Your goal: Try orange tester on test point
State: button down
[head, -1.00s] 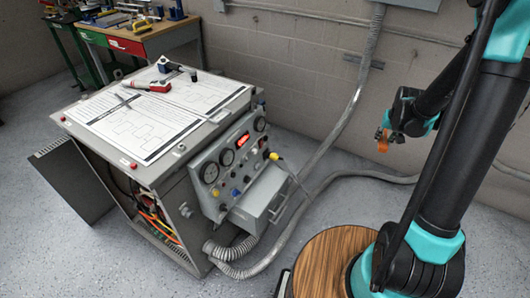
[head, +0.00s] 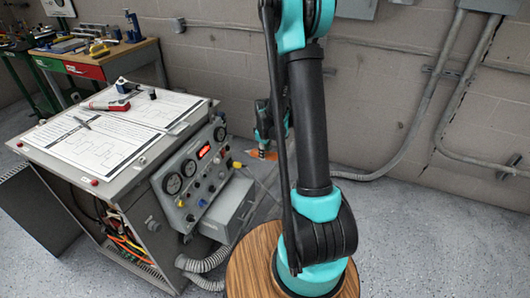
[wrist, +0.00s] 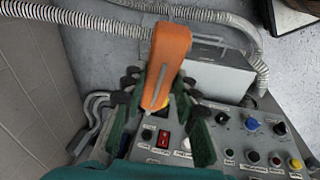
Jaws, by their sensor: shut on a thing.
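My gripper (wrist: 158,95) is shut on the orange tester (wrist: 168,60), which stands out between the fingers in the wrist view. In the head view my gripper (head: 263,138) is partly behind my own arm, with a bit of the orange tester (head: 257,154) showing below it. The tester is held in the air, right of the grey control panel (head: 187,196) and apart from it in the head view. The same panel, with labelled knobs and switches, lies below and beyond the gripper in the wrist view (wrist: 232,138). I cannot tell which fitting is the test point.
The grey cabinet's top (head: 60,127) carries paper diagrams, a red-and-white tool (head: 105,105) and small items. A grey box (head: 224,210) juts from the panel front, with flexible conduit (head: 205,264) below. A workbench stands behind. Floor at right is clear.

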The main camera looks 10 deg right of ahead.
aim_at(251, 152)
jog(key=shift+w+a+f, duration=0.2)
jog(key=shift+w+a, duration=0.5)
jog(key=shift+a, duration=0.25)
jog(key=shift+w+a+f, duration=0.2)
jog(key=shift+w+a, duration=0.55)
jog(key=shift+a, duration=0.15)
jog(key=shift+w+a+f, duration=0.2)
jog(key=shift+w+a, duration=0.5)
jog(key=shift+a, duration=0.25)
jog(key=shift+w+a+f, duration=0.1)
jog(key=shift+w+a, duration=0.2)
jog(key=shift+a, duration=0.15)
jog(key=shift+d, duration=0.1)
